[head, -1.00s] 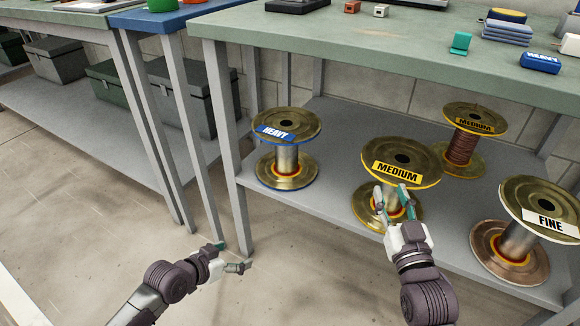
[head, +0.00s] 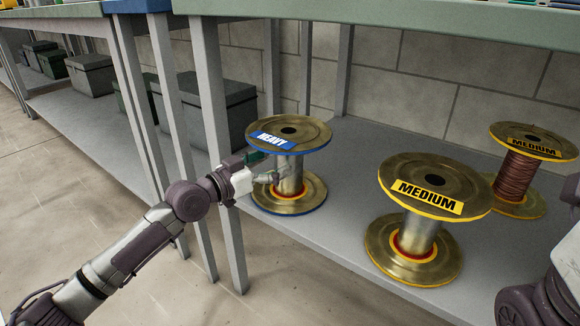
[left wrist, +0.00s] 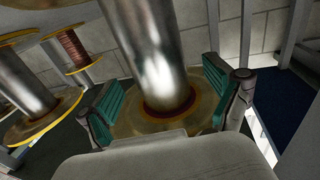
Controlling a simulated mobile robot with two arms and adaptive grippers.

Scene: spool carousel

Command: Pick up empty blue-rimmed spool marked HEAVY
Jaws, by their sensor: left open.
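The blue-rimmed spool (head: 312,136) stands upright on the lower shelf, with a blue HEAVY label on its top flange and a bare metal core. My left gripper (head: 268,165) reaches in from the left between the two flanges. In the left wrist view the spool's bare core (left wrist: 150,50) stands between the open, teal-padded fingers of the left gripper (left wrist: 165,98), with gaps on both sides. My right gripper is cut off at the right edge; only its pale body (head: 570,250) and a dark part show, and its fingertips are not clear.
A yellow-rimmed MEDIUM spool (head: 415,235) with a bare core stands right of the HEAVY one. A copper-wound MEDIUM spool (head: 522,172) stands behind it. A grey table leg (head: 222,150) is close to my left arm, and the tabletop (head: 400,28) overhangs the shelf.

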